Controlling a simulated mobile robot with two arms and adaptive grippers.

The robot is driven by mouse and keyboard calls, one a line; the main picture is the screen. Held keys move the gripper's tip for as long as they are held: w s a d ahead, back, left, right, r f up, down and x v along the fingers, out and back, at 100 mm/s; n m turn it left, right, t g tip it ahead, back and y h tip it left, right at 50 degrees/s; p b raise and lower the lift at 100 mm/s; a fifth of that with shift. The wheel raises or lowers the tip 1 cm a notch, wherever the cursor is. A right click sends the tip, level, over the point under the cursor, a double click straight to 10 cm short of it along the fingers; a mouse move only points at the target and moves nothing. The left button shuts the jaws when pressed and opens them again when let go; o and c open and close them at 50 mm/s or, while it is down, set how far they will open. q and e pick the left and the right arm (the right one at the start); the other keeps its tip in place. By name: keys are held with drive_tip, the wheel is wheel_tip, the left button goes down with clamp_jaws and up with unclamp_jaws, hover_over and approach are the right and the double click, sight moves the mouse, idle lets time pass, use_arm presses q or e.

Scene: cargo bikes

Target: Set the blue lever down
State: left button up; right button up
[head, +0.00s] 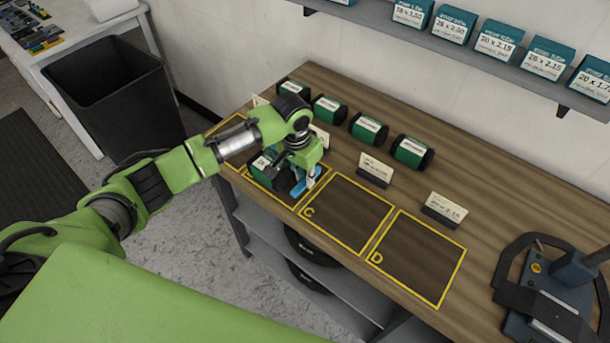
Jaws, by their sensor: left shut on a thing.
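My left gripper (312,181) points down over the wooden bench near the left edge of square C. It is shut on the blue lever (302,188), a small light-blue piece low between the fingers. I cannot tell whether the lever touches the bench top. Part of the lever is hidden by the fingers. My right gripper is not in view.
Yellow-outlined squares C (347,213) and D (418,258) are empty. Several green-labelled rolls (369,130) and small cards (376,166) stand behind them. A dark blue device (557,290) is at the right. A shelf of teal boxes (497,40) hangs above. A black bin (115,100) stands at left.

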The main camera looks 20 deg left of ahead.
sight(300, 185)
use_arm(q)
drive_tip(key=shift+f, duration=0.15)
drive_tip(key=o, duration=0.6)
drive_tip(key=r, duration=0.4)
drive_tip(key=s+r+b, duration=0.1)
drive_tip(key=r, duration=0.3)
drive_tip(key=r+b, duration=0.1)
drive_tip(key=r, duration=0.3)
drive_tip(key=shift+s+a+r, duration=0.15)
drive_tip(key=shift+s+a, duration=0.2)
